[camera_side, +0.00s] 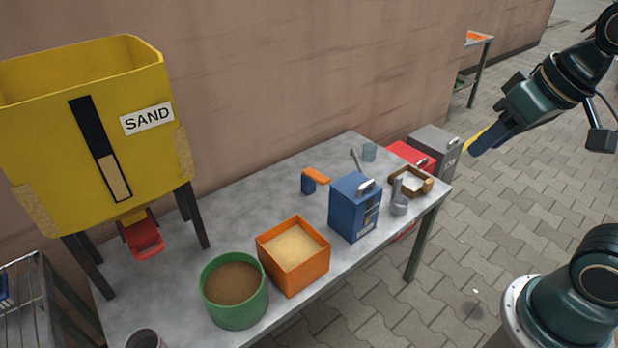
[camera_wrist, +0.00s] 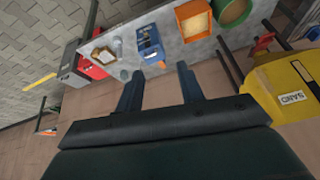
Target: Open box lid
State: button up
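A blue box (camera_side: 352,210) with a metal handle on its closed lid stands upright on the grey table; it also shows in the wrist view (camera_wrist: 149,42). A red box (camera_side: 412,156) and a grey box (camera_side: 436,146), each with a handle on top, stand beyond the table's right end, partly hidden. Both lids look shut. I cannot tell which box the task means. My gripper (camera_side: 484,142) hangs in the air at the upper right, apart from all the boxes. In the wrist view its two fingers (camera_wrist: 158,70) are spread with nothing between them.
The table (camera_side: 290,182) carries an orange sand tray (camera_side: 293,256), a green pot (camera_side: 236,291), a wooden tray (camera_side: 424,186), a metal scoop (camera_side: 399,203) and an orange-blue tool (camera_side: 313,181). A yellow sand hopper (camera_side: 90,140) stands left. A wall runs behind.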

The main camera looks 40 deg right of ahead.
jog(key=w+d+m, duration=0.2)
jog(key=w+m, duration=0.3)
jog(key=w, duration=0.4)
jog(key=m+g, duration=0.3)
jog(key=m, duration=0.8)
send_over(367, 182)
jog(key=s, duration=0.3)
notch_tip(367, 182, down, 17)
jog(key=shift+s+f, duration=0.1)
jog(key=shift+f, duration=0.05)
jog(key=w+f, duration=0.1)
jog(key=f, duration=0.8)
jog(key=w+f, duration=0.1)
jog(key=f, duration=0.3)
jog(key=shift+w+f, duration=0.25)
jog(key=shift+w, duration=0.1)
grip_shut()
